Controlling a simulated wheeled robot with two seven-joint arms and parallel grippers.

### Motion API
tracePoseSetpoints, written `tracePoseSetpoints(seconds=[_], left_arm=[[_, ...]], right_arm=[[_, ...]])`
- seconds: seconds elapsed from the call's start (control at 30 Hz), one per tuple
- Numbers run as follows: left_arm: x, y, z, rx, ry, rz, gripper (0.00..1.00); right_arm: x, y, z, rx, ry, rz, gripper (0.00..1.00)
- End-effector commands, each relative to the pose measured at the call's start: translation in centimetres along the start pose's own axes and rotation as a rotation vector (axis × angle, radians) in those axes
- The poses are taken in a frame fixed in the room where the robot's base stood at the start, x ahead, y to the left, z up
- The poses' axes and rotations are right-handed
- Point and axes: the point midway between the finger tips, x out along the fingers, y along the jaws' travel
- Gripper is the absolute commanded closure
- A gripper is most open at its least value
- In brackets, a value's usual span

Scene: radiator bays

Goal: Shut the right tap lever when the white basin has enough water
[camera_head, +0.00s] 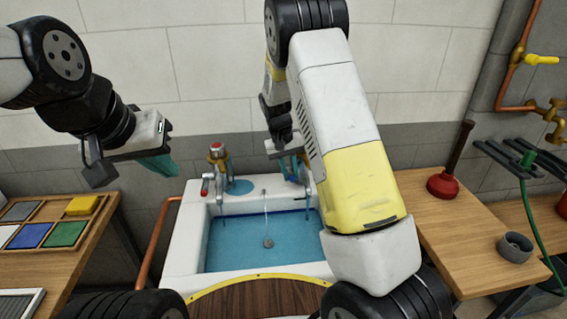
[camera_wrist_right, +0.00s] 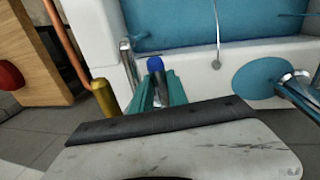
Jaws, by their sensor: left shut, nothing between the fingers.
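The white basin (camera_head: 182,238) stands against the wall and holds blue water (camera_head: 235,247), its surface somewhat below the rim. The right tap lever, with a blue end (camera_wrist_right: 155,64), shows in the right wrist view between the teal fingers of my right gripper (camera_wrist_right: 158,88). The fingers lie close on both sides and look shut on it. In the head view my right gripper (camera_head: 292,166) is at the basin's back right, partly hidden by my arm. My left gripper (camera_head: 160,165) is shut and empty, left of the basin.
A table with coloured tiles (camera_head: 50,233) is at left. A red plunger (camera_head: 442,185) and grey cup (camera_head: 515,247) stand on the right table. Copper pipes flank the basin.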

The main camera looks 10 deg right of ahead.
Motion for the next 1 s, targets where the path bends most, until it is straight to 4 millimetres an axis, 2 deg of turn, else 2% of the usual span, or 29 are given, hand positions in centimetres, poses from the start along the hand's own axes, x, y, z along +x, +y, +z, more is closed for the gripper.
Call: tracePoseSetpoints(seconds=[0.03, 0.07, 1.0], left_arm=[[0.00, 0.00, 0.00, 0.000, 0.000, 0.000, 1.00], [0.00, 0.00, 0.00, 0.000, 0.000, 0.000, 1.00], [0.00, 0.00, 0.00, 0.000, 0.000, 0.000, 1.00]], right_arm=[[-0.02, 0.01, 0.00, 0.000, 0.000, 0.000, 0.94], [-0.02, 0.01, 0.00, 0.000, 0.000, 0.000, 1.00], [-0.06, -0.01, 0.00, 0.000, 0.000, 0.000, 1.00]])
